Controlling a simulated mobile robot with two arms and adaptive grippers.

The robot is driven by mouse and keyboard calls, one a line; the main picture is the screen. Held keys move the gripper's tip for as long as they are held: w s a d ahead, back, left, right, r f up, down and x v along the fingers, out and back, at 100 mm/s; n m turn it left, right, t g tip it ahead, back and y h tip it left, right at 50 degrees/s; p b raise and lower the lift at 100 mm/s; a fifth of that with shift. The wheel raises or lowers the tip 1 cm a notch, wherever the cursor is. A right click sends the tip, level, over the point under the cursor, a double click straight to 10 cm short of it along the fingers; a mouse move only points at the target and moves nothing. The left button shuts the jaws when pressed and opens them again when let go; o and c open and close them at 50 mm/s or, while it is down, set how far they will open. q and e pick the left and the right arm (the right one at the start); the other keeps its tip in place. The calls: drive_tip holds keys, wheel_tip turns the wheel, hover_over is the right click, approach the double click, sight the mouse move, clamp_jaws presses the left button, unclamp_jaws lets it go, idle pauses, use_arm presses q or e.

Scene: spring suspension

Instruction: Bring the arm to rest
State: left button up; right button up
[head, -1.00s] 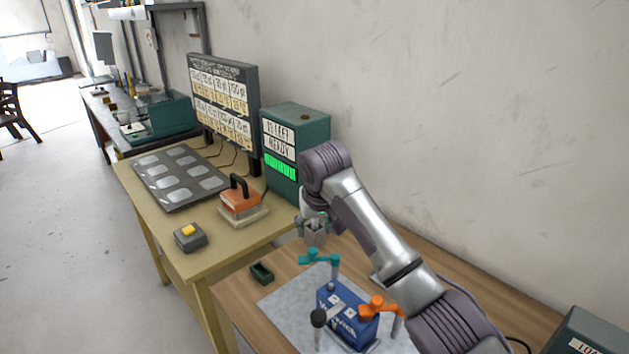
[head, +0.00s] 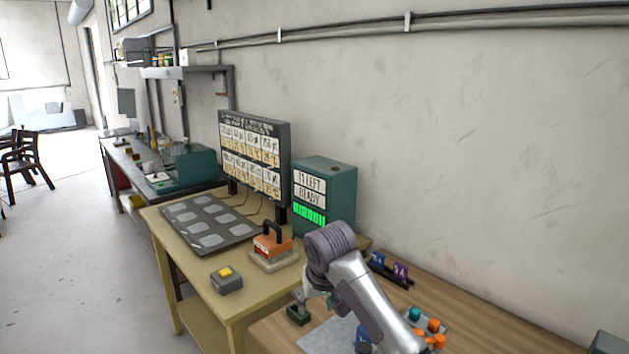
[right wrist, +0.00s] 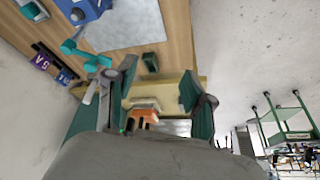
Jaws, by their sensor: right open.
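My right arm comes in from the lower right in the head view. Its gripper (head: 308,299) shows small and partly hidden by the wrist, in front of the small dark green tray (head: 298,316). In the right wrist view the gripper (right wrist: 155,92) has its two fingers spread wide, with nothing held between them. The wooden workbench (right wrist: 178,45) and the dark green tray (right wrist: 150,62) lie beyond the fingers. My left gripper is not in view.
A yellow table (head: 195,285) holds a plate with pale pads (head: 180,214), an orange-topped block (head: 272,247) and a yellow-button box (head: 227,280). A green readout box (head: 340,185) stands near the wall. Purple and blue tags (head: 400,271) stand behind my arm.

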drive_tip(key=s+d+f+y, duration=0.1)
drive_tip(key=s+d+f, duration=0.3)
drive_tip(key=s+f, duration=0.45)
drive_tip(key=s+d+f, duration=0.3)
drive_tip(key=s+f, duration=0.4)
drive_tip(key=f, duration=0.2)
drive_tip(key=s+d+h, duration=0.1)
drive_tip(key=s+d, duration=0.6)
drive_tip(key=s, duration=0.5)
drive_tip(key=s+d+h, duration=0.1)
drive_tip(key=s+d, duration=0.6)
drive_tip(key=s, duration=0.5)
wheel_tip(320, 180, down, 30)
drive_tip(key=s+f+g+b, duration=0.1)
drive_tip(key=s+g+b, duration=0.1)
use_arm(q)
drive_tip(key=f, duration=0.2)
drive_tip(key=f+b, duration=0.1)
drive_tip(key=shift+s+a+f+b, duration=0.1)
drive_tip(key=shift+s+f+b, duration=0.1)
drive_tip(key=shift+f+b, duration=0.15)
use_arm(e)
drive_tip(key=s+d+f+g, duration=0.1)
drive_tip(key=s+d+f, duration=0.1)
drive_tip(key=s+f, duration=1.3)
drive_tip(key=shift+s+d+f, duration=0.15)
drive_tip(key=shift+s+f, duration=0.15)
drive_tip(key=shift+s, duration=0.2)
